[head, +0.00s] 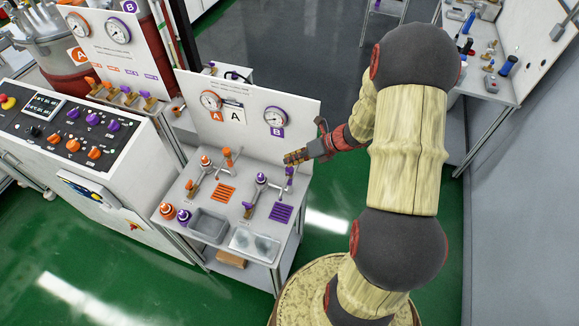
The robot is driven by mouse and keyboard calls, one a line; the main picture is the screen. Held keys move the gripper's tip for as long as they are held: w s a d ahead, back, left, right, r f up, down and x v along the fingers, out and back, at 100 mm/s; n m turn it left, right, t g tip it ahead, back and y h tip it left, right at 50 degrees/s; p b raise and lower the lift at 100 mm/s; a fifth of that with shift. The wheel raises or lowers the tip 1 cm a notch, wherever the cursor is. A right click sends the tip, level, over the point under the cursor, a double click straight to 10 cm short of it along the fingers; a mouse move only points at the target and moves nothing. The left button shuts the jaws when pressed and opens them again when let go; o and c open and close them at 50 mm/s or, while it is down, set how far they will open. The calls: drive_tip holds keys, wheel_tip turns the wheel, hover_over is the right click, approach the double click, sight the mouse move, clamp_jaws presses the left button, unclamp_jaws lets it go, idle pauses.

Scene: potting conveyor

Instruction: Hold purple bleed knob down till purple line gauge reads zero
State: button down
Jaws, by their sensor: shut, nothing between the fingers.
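The small bench (175,205) carries a back panel with a purple-labelled B gauge (275,116); its needle is too small to read. A purple knob (290,171) stands on a short post at the bench's right side. Another purple-topped fitting (262,178) with a pipe stands to the left of the knob.
An orange-labelled A gauge (211,100) and orange fittings (227,154) are left of the purple ones. Orange and purple drain grates (280,213), a grey bin (208,226) and a clear tray (254,243) lie in front. A control console (75,135) stands left. Green floor is open right.

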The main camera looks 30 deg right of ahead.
idle(0.3)
wheel_tip(320, 180, up, 5)
drive_tip(key=p, duration=0.4)
drive_tip(key=shift+r+p, duration=0.15)
drive_tip(key=shift+p, duration=0.25)
